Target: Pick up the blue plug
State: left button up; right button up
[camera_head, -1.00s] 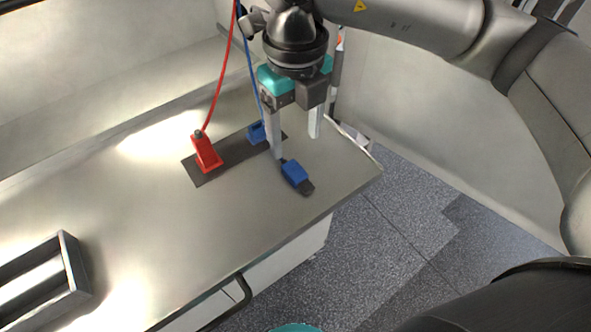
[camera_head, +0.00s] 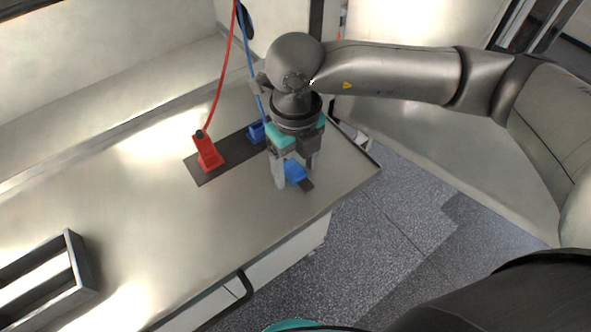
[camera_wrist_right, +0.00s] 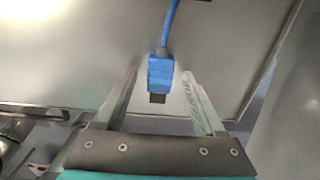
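The blue plug (camera_head: 295,172) lies on the metal bench, near its right end, with a dark tip toward the front edge. My right gripper (camera_head: 297,175) points down over it, open, with one finger on either side of the plug. In the right wrist view the plug (camera_wrist_right: 160,74) sits between the two spread fingers (camera_wrist_right: 160,82), with a gap on each side. A blue cable runs up from the plug there. In the head view my gripper hides part of the plug. My left gripper is not in view.
A red plug (camera_head: 208,152) with a red cable stands on a dark strip (camera_head: 232,153). A metal rack (camera_head: 76,268) is at the left. The bench middle is clear.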

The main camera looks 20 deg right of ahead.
grip_shut()
dwell(0.3)
jog(key=shift+r, duration=0.15)
notch_tip(320, 180, up, 20)
jog(key=f, duration=0.1)
jog(key=n, duration=2.3)
send_over(295, 170)
jog(key=f, duration=1.1)
jog(key=shift+w+a, duration=0.1)
jog(key=shift+w, duration=0.1)
jog(key=f+n, duration=0.1)
jog(key=n, duration=0.1)
jog(key=f+n, duration=0.1)
jog(key=n, duration=0.1)
jog(key=f+n, duration=0.1)
jog(key=n, duration=0.2)
jog(key=shift+s+f, duration=0.2)
jog(key=shift+s, duration=0.05)
